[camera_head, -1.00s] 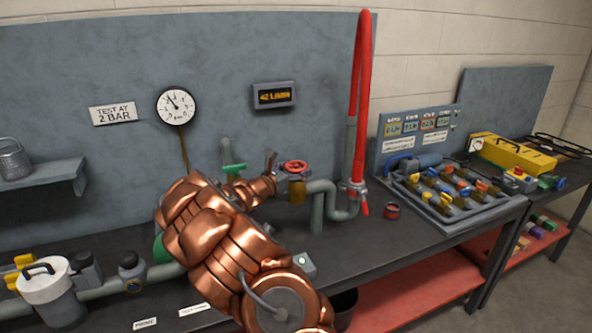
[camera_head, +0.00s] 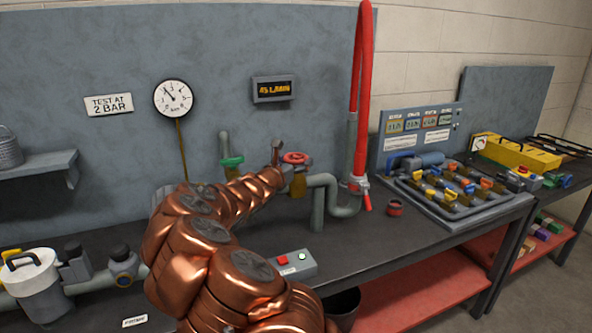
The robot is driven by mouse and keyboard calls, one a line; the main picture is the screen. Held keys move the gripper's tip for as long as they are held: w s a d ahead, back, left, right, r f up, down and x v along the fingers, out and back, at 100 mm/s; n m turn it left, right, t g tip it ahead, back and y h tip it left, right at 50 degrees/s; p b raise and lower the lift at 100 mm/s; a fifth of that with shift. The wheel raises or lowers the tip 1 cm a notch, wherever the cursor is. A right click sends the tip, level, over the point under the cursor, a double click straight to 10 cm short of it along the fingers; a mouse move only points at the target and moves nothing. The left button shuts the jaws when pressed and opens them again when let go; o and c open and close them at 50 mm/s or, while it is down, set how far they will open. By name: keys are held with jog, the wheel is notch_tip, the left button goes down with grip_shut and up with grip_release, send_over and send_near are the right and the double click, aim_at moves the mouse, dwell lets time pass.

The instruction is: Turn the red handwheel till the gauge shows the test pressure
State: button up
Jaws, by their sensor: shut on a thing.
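The red handwheel (camera_head: 297,158) sits on a brass-coloured valve in the pipe run at the back of the bench. My gripper (camera_head: 281,158) is at the left side of its rim and is shut on it; the fingers are small here and partly hidden by the wrist. The round white gauge (camera_head: 172,98) hangs on the grey back panel, its needle pointing up and left; its numbers are too small to read surely. A sign (camera_head: 108,104) beside it reads "TEST AT 2 BAR".
A display (camera_head: 274,90) with orange digits seems to read 45 L/MIN. A green handwheel (camera_head: 231,161) stands left of the red one. A button box (camera_head: 290,264) lies near my arm. The bench right of the pipes holds a tray (camera_head: 450,222).

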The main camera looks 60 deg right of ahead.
dwell(0.5)
jog(key=o, duration=1.1)
jog(key=shift+a, duration=0.1)
jog(key=shift+s+a, duration=0.2)
jog(key=shift+a, duration=1.8)
jog(key=shift+s+a, duration=0.2)
jog(key=shift+a, duration=1.8)
jog(key=shift+s+a, duration=0.2)
jog(key=shift+a, duration=1.8)
